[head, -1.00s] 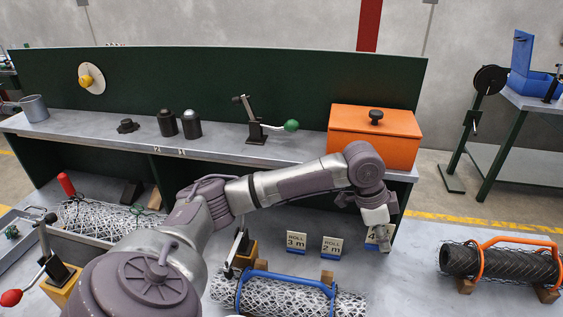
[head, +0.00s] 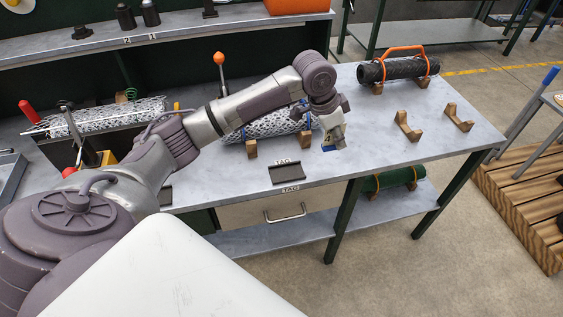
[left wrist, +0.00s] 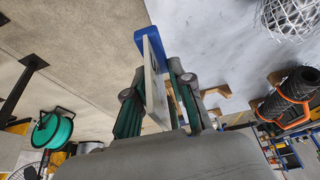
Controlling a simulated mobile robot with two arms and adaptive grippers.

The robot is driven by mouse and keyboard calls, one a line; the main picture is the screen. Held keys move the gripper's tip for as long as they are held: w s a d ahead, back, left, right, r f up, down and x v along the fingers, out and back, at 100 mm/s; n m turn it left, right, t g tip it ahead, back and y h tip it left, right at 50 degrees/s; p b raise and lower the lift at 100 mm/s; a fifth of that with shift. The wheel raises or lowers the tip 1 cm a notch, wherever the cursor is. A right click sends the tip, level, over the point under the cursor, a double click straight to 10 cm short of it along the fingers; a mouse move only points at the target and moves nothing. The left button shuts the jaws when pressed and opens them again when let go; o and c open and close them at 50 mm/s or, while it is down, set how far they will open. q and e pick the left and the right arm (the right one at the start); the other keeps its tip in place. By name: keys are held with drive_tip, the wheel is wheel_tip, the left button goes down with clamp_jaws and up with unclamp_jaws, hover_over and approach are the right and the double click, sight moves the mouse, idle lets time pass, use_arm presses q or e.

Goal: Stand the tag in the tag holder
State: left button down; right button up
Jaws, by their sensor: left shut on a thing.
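My left gripper (head: 333,127) is shut on a pale tag (head: 337,138) with a blue edge at its lower end. In the left wrist view the tag (left wrist: 154,78) stands edge-on between the two fingers (left wrist: 158,105), with the blue edge outermost. The tag holder (head: 287,172) is a dark, shallow piece on the bench near its front edge, with TAG labels by it. No tag shows in it. The held tag is above and to the right of the holder, apart from it. My right gripper is not in view.
A mesh roll (head: 270,124) on wooden cradles lies behind the holder, partly hidden by my arm. Empty wooden cradles (head: 408,127) and a black roll (head: 398,68) with an orange handle stand to the right. The bench top (head: 375,160) right of the holder is clear.

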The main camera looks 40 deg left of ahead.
use_arm(q)
drive_tip(key=s+a+f, duration=0.1)
drive_tip(key=a+f, duration=0.1)
drive_tip(key=a, duration=0.1)
drive_tip(key=s+a+f+p, duration=0.1)
drive_tip(key=s+a+f, duration=0.1)
drive_tip(key=a, duration=0.1)
drive_tip(key=s+a+f+p, duration=0.1)
drive_tip(key=s+a+f, duration=0.1)
drive_tip(key=a, duration=0.1)
drive_tip(key=shift+s+a+f, duration=0.15)
drive_tip(key=shift+f, duration=0.2)
drive_tip(key=shift+s+a+f, duration=0.15)
drive_tip(key=shift+a+f, duration=0.05)
drive_tip(key=shift+a, duration=0.05)
drive_tip(key=shift+f+p, duration=0.3)
wheel_tip(320, 180, down, 3)
drive_tip(key=shift+f+p, duration=0.15)
drive_tip(key=shift+p, duration=0.2)
drive_tip(key=shift+f, duration=0.2)
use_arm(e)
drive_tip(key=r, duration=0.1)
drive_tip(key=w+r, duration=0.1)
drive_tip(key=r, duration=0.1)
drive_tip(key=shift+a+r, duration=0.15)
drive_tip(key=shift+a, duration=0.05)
use_arm(q)
drive_tip(key=shift+f, duration=0.15)
drive_tip(key=c, duration=1)
unclamp_jaws()
